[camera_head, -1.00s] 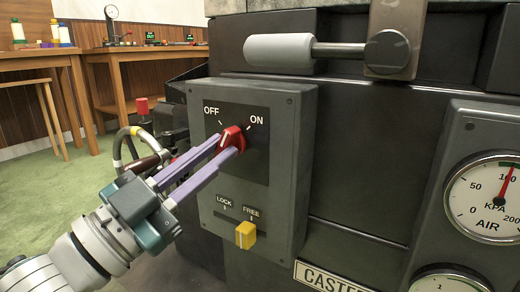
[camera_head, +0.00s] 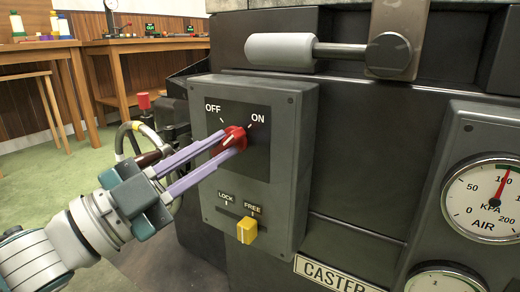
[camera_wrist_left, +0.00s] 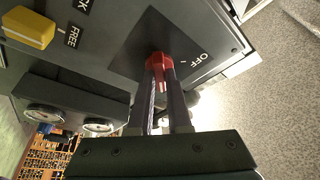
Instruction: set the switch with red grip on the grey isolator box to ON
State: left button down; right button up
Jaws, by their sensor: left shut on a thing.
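The grey isolator box (camera_head: 305,150) stands on the front of the dark machine. Its black plate (camera_head: 258,165) has OFF at upper left and ON at upper right. The red grip (camera_head: 239,131) of the switch sits below these words, and its pale line slants up to the right, toward the ON mark. My left gripper (camera_head: 226,147) reaches in from the left, its two purple fingers shut on the red grip. In the left wrist view the red grip (camera_wrist_left: 158,58) shows between the fingertips, partly hidden by them. My right gripper is not in view.
A yellow knob (camera_head: 246,231) stands at FREE on the lower box. A bar with a white handle (camera_head: 280,49) juts out above the box. Gauges (camera_head: 487,199) are at the right. Wooden tables (camera_head: 140,60) stand behind at the left.

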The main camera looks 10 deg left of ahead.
pick_arm(q)
jog(key=c, duration=0.9)
grip_release()
jog(key=shift+o, duration=0.2)
jog(key=p+v, duration=0.2)
jog(key=v, duration=0.8)
